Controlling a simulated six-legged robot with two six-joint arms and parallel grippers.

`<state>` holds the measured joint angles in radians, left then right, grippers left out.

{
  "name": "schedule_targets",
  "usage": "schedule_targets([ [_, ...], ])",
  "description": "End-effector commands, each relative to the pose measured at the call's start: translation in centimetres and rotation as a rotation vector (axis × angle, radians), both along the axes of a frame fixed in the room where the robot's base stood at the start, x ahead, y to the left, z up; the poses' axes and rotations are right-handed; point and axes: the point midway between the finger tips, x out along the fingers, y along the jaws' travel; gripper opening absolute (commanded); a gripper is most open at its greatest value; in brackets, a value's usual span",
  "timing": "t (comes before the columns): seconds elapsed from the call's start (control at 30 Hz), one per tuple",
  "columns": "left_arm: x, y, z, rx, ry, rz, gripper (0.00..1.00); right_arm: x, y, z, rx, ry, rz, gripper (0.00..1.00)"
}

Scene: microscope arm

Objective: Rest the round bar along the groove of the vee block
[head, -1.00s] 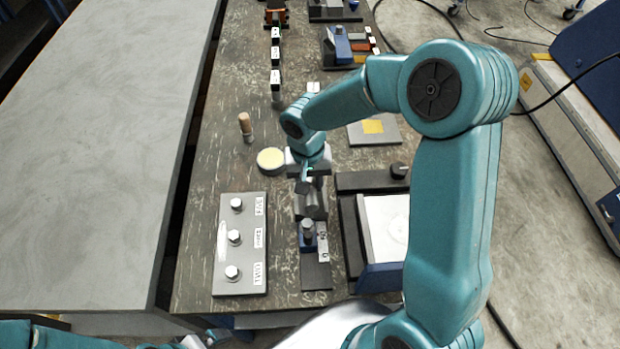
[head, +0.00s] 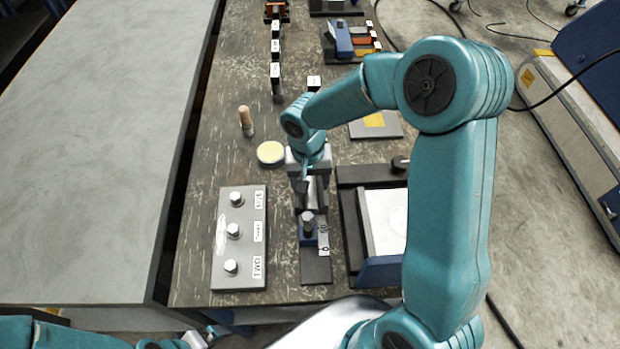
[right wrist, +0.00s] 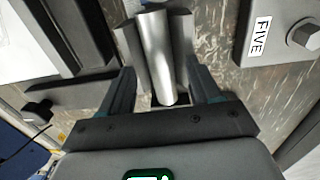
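The round bar (right wrist: 156,55) is a smooth silver cylinder. In the right wrist view it appears to lie lengthwise between the two sloped grey faces of the vee block (right wrist: 130,55). In the head view the right gripper (head: 312,182) partly hides the bar.
A grey plate with several bolts (head: 240,245) stands left of the vee block. A dark fixture with a white pad (head: 384,222) stands close on the right.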

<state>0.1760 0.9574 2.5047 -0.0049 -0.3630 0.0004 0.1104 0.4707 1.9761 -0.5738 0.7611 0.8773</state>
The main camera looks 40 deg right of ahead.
Motion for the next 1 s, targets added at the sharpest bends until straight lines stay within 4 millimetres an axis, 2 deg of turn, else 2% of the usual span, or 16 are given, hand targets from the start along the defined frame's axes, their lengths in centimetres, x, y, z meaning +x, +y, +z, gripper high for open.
schedule_targets([
  [0.17, 0.0, 0.0, 1.6, 0.000, 0.000, 0.000, 1.00, 0.1, 0.0, 2.3, -0.001, -0.003, 0.000, 0.63],
  [0.4, 0.0, 0.0, 6.0, 0.000, 0.000, 0.000, 1.00, 0.3, 0.2, 9.0, -0.001, -0.005, 0.000, 0.63],
  [0.6, 0.0, 0.0, 9.0, 0.000, 0.000, 0.000, 1.00, 0.5, 0.4, 13.6, -0.001, -0.004, -0.001, 0.63],
  [0.8, 0.0, 0.0, 10.5, 0.000, 0.000, 0.000, 1.00, 0.5, 0.5, 16.0, 0.000, -0.001, -0.001, 0.63],
  [1.0, 0.0, 0.0, 10.6, 0.000, 0.000, 0.000, 1.00, 0.5, 0.5, 16.4, 0.000, -0.001, -0.001, 0.63],
])
